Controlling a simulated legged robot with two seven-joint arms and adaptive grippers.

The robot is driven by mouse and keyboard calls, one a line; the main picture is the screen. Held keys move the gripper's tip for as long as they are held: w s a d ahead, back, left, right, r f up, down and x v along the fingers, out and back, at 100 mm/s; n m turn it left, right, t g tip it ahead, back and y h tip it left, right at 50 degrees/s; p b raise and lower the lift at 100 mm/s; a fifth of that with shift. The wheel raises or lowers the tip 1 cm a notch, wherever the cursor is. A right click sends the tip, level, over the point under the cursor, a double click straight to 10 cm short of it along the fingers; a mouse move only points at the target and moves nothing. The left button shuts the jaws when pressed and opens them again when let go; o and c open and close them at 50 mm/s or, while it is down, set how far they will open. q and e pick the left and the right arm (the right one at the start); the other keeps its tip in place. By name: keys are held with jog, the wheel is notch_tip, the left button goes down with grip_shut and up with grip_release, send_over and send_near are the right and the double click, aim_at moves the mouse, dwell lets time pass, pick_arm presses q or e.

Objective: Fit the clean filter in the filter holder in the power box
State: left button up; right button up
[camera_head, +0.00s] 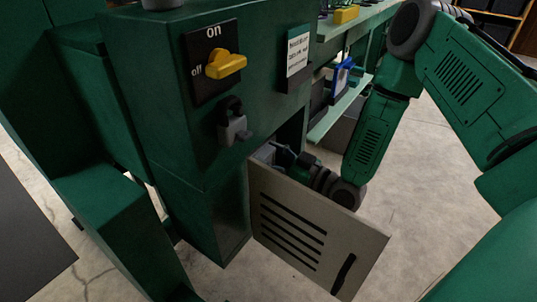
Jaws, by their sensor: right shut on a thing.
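The power box (160,80) is a dark green cabinet. Its light grey door (310,225), with dark slots and a dark handle, stands open. My right gripper (279,155) reaches in behind the door's top edge, at the box opening. It is shut on a small light grey piece (264,153), which looks like the filter; only a bit of it shows. The door hides the lower part of the opening. I cannot make out the filter holder. My left gripper is not in view.
A yellow on/off switch (226,64) points right on the box front, with a grey padlock (233,125) below it and a label (297,53) beside it. Green shelves (340,108) with a blue-framed item stand behind. Bare concrete floor (430,190) lies to the right.

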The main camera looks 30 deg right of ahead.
jog(key=shift+f, duration=0.2)
dwell(0.4)
jog(key=o, duration=1.7)
jog(key=v, duration=1.2)
jog(key=shift+s, duration=0.1)
